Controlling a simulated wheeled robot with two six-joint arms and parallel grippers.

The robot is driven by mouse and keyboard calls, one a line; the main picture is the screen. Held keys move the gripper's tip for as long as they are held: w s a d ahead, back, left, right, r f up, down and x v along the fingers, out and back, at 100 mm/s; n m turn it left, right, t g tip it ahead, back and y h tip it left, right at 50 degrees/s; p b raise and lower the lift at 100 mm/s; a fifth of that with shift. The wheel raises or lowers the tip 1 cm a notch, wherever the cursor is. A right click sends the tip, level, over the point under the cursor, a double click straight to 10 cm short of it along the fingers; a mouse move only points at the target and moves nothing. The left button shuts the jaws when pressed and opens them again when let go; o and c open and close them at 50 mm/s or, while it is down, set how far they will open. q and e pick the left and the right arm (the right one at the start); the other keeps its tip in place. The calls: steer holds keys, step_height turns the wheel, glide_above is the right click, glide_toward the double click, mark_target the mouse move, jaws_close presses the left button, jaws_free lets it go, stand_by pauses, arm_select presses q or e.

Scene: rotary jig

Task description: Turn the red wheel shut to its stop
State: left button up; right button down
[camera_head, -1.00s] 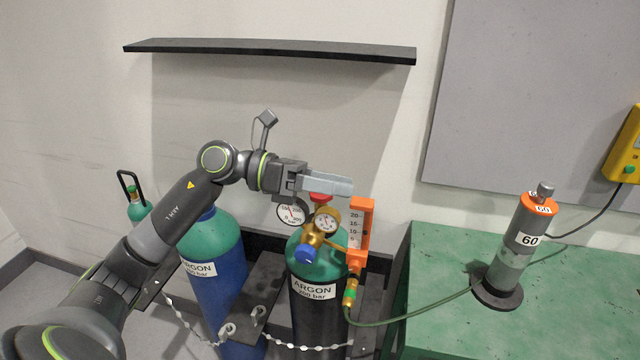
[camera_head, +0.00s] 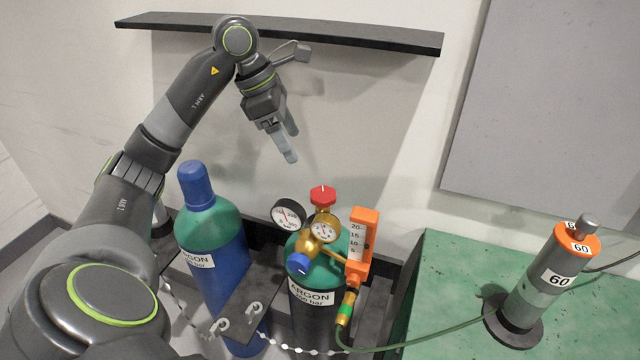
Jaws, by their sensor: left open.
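The red wheel (camera_head: 323,195) sits on top of the brass regulator and valve (camera_head: 313,235) of the dark argon cylinder (camera_head: 318,318). It is fully in view, with a small white mark on its top. My left gripper (camera_head: 291,147) is open and empty. It is above and a little left of the wheel, apart from it, with its fingers pointing down. My right gripper is not in view.
Two gauges, a blue knob (camera_head: 298,264) and an orange flowmeter (camera_head: 361,246) crowd the regulator. A blue-capped argon cylinder (camera_head: 216,250) stands left. A black shelf (camera_head: 350,35) is above.

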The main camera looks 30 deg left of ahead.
mark_target(321, 193)
arm_select(q)
steer(key=p+x, duration=0.1)
steer(key=x, duration=0.8)
steer(key=p+x, duration=0.1)
steer(key=x, duration=0.3)
steer(key=shift+w+d+f+p, duration=0.15)
steer(key=shift+w+f+p, duration=0.15)
steer(key=shift+w+p, duration=0.05)
steer(key=shift+f, duration=0.25)
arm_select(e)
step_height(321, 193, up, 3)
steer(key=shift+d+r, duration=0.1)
